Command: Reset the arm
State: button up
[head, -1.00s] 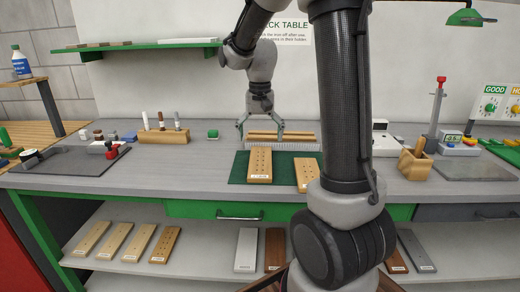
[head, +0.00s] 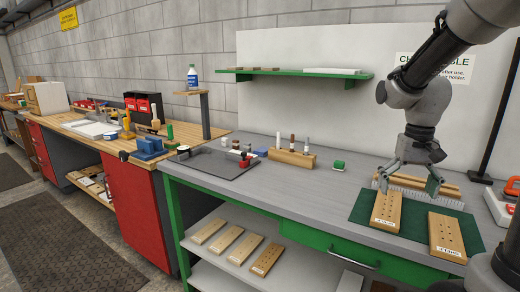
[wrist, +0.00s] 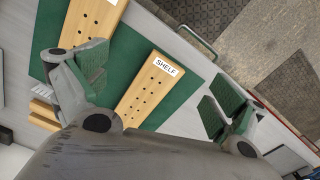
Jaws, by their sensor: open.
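My gripper (head: 410,185) is open and empty, held above the green mat (head: 371,208) on the grey check table; in the wrist view its two green-padded fingers (wrist: 160,95) stand wide apart. A wooden board with holes and a label (head: 386,211) lies on the mat below the gripper. A second such board (head: 446,238) lies to its right. In the wrist view one board (wrist: 148,90) with a "SHELF" label shows between the fingers, and the other (wrist: 95,22) is partly cut off at the top.
A dark mat (head: 215,165) holds small items. Several boards (head: 238,248) lie on the lower shelf. A green wall shelf (head: 300,72) hangs behind.

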jog(key=s+a+r+n+t, duration=0.1)
jog(key=s+r+t, duration=0.1)
jog(key=s, duration=0.5)
jog(key=s+a+r+n+t, duration=0.1)
jog(key=s+r+n+t, duration=0.1)
jog(key=s+r, duration=0.3)
jog(key=shift+s+a+t, duration=0.3)
jog(key=shift+s+t, duration=0.1)
jog(key=shift+s, duration=1.05)
